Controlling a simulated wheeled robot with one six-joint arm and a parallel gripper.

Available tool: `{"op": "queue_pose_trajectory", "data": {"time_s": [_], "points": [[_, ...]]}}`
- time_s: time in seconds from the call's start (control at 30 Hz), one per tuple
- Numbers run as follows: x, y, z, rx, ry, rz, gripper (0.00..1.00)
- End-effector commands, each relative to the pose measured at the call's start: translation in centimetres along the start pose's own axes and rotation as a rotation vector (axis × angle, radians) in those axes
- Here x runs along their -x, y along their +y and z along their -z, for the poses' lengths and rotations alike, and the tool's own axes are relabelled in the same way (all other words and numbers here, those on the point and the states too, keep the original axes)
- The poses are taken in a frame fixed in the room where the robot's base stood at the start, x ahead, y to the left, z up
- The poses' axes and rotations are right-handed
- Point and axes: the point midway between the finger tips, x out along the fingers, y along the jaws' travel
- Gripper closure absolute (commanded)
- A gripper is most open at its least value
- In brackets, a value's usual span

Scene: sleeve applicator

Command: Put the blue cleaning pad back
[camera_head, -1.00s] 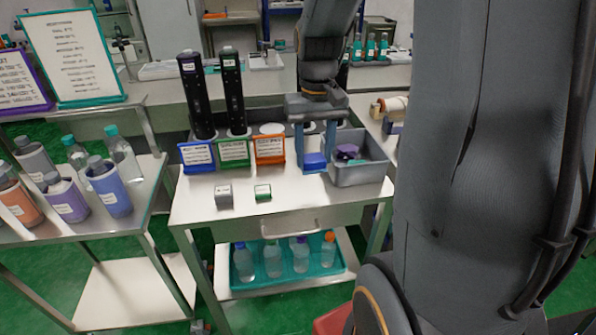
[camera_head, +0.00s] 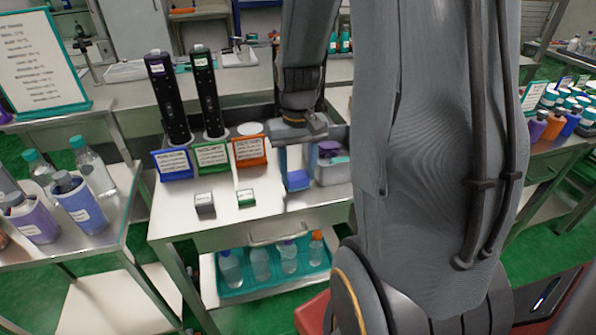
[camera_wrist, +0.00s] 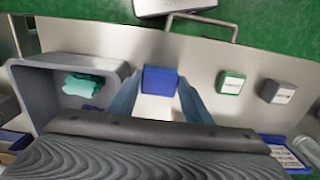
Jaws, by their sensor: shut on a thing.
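The blue cleaning pad (camera_head: 298,180) is a small blue block between the fingertips of my gripper (camera_head: 298,172). My gripper is shut on it and points down over the front part of the metal table (camera_head: 225,225). In the wrist view the blue pad (camera_wrist: 160,80) sits between both fingers, with table surface behind it. I cannot tell how high it is above the table. A grey bin (camera_head: 333,174) stands just right of my gripper, partly hidden by my arm. It holds a purple item (camera_head: 329,149) and a teal item, clearer in the wrist view (camera_wrist: 90,84).
A grey block (camera_head: 204,203) and a green-and-white block (camera_head: 246,198) lie left of the pad. Behind them stand blue, green and orange label holders (camera_head: 250,151), with two tall black devices (camera_head: 208,92). A teal tray of bottles (camera_head: 270,270) is on the lower shelf.

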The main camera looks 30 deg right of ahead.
Motion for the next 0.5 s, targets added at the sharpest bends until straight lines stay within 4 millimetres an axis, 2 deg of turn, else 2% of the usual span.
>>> {"op": "queue_pose_trajectory", "data": {"time_s": [0.43,0.47,0.5], "points": [[-0.73,-0.07,0.01,0.002,0.000,0.000,0.80],[-0.71,-0.07,0.02,0.002,0.000,0.000,0.52],[-0.69,-0.07,0.02,0.002,0.001,0.000,0.48]]}}
